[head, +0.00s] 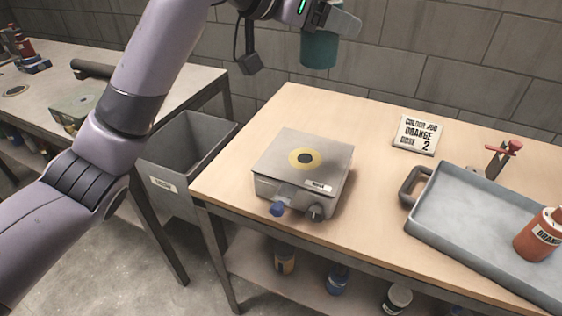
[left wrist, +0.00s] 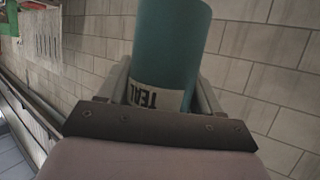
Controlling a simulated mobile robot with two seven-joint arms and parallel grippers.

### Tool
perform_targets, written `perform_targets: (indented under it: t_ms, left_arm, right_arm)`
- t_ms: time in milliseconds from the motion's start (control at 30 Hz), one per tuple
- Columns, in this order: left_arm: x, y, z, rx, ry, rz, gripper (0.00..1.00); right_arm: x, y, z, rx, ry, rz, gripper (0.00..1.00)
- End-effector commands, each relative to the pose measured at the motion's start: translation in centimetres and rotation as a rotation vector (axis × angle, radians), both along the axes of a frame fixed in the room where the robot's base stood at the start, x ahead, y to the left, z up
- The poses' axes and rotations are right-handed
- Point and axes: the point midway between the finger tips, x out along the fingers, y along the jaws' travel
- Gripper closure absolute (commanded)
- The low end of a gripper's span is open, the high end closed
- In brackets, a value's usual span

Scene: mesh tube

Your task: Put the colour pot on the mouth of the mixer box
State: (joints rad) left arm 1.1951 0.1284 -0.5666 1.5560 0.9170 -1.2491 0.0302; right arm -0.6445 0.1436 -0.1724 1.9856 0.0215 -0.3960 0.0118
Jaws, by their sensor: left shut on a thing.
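The mixer box (head: 318,168) is a grey metal box on the wooden table, with a yellow ring around a dark mouth (head: 305,158) on its top. My left gripper (head: 330,22) is raised above the back of the table, shut on a teal pot (head: 319,50). The left wrist view shows the teal pot (left wrist: 172,45) between the fingers, its label reading TEAL. The mouth of the mixer box is uncovered. An orange pot (head: 538,235) with a partly visible label stands in the grey tray at the right. My right gripper is in neither view.
The grey tray (head: 440,192) with a handle fills the table's right side. A grey bin (head: 203,137) is left of the table. Several pots sit on the shelf below.

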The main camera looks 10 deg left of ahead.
Motion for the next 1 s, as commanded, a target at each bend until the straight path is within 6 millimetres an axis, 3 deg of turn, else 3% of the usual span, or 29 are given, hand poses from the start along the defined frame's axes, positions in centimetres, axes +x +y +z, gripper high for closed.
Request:
perform_targets:
  t_ms: [133,233,700,1000]
  left_arm:
    - [0.0,-0.1,0.2,-0.003,-0.001,-0.009,0.70]
    - [0.1,-0.1,-0.9,-0.003,0.003,-0.010,0.70]
    - [0.0,-0.1,-12.9,-0.002,0.003,-0.009,0.70]
    - [0.0,-0.1,-15.7,-0.003,-0.001,-0.009,0.70]
  right_arm:
    - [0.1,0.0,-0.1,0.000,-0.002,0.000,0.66]
    - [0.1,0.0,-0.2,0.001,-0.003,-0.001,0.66]
    - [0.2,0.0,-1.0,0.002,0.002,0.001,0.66]
    - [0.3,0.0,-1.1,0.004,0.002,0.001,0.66]
